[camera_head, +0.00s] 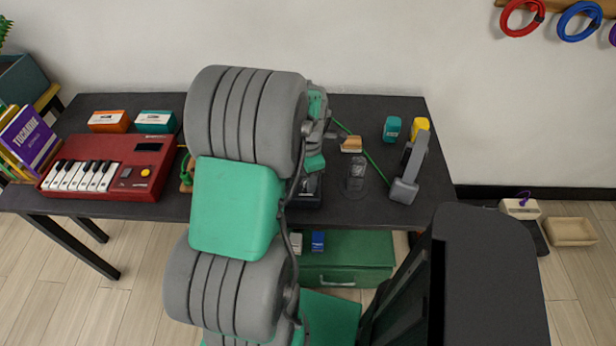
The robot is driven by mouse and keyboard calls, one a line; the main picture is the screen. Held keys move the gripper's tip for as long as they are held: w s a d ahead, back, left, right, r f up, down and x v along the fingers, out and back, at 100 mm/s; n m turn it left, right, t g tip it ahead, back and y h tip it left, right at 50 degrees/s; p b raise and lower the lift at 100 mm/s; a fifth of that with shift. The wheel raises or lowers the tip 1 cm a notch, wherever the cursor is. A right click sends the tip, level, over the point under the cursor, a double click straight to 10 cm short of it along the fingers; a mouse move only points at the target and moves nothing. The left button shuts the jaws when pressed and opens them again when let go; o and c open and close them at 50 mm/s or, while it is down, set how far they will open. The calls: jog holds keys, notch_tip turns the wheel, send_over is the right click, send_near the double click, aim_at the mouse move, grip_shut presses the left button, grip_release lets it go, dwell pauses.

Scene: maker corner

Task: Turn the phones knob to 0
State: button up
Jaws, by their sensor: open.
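The phones knob cannot be made out, and no label or pointer is readable. A small dark device (305,193) sits at the table's front edge, mostly hidden behind my arm. My gripper (314,164) is above this device, at the end of my grey and green arm. Its fingers are largely hidden, and it appears open with nothing seen in it. I cannot tell whether it touches the device. A red keyboard (112,166) on the left has a yellow round control (145,172) and a dark display.
The dark table (345,108) also holds a clear glass (356,177), a grey angled object (409,175), a teal spool (392,128), a yellow item (420,126) and two small boxes (109,121) at the back left. A green chest (345,262) stands below.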

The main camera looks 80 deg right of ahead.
notch_tip(320, 180, up, 8)
jog(key=shift+s+a+f, duration=0.1)
jog(key=shift+a, duration=0.05)
dwell(0.4)
